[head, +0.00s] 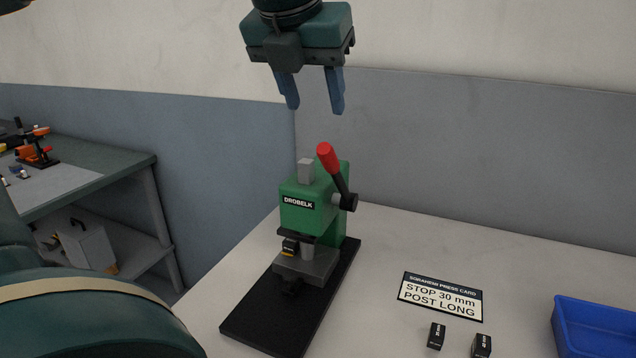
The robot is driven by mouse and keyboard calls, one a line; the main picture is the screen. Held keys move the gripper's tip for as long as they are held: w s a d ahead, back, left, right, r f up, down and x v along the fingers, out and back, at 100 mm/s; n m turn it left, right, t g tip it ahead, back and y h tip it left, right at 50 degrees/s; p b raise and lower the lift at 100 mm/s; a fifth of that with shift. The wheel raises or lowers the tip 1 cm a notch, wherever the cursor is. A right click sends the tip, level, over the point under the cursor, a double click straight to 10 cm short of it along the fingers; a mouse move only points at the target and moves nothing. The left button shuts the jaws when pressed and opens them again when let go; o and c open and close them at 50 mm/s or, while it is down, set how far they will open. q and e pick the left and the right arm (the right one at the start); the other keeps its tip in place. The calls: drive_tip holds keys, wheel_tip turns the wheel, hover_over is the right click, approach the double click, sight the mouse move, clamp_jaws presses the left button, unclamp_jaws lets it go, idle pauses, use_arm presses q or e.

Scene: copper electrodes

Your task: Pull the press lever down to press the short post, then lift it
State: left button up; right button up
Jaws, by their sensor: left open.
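A green arbor press (300,212) labelled DROBELK stands on a black base plate (262,310) on the white table. Its black lever with a red knob (327,157) is on the right side and points up, leaning to the left. A grey ram top (306,171) sticks up above the body. A grey post-like part (307,252) shows under the head, above the grey block; I cannot tell whether it is the short post or the ram. My left gripper (316,108) is open and empty, above and apart from the lever knob. My right gripper is not in view.
A small black block with a yellow stripe (290,246) sits at the press front. A card (440,296) reads "STOP 30 mm POST LONG". Two black blocks (436,336) lie near it, with a blue tray (597,325) at right. Another bench (110,170) stands left.

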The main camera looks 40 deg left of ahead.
sight(325, 144)
use_arm(q)
drive_tip(key=b+x, duration=0.3)
drive_tip(key=x, duration=0.5)
drive_tip(key=shift+s+d, duration=0.1)
drive_tip(key=shift+f+b, duration=0.3)
drive_tip(key=shift+r, duration=0.1)
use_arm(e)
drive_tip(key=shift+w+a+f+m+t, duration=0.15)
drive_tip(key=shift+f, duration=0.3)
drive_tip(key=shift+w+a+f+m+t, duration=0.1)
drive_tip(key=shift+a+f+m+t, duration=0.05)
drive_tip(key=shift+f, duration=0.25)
use_arm(q)
drive_tip(key=shift+w+f+b, duration=0.3)
drive_tip(key=shift+b, duration=0.05)
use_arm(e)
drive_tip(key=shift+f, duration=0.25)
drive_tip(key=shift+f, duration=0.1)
use_arm(q)
drive_tip(key=c, duration=0.7)
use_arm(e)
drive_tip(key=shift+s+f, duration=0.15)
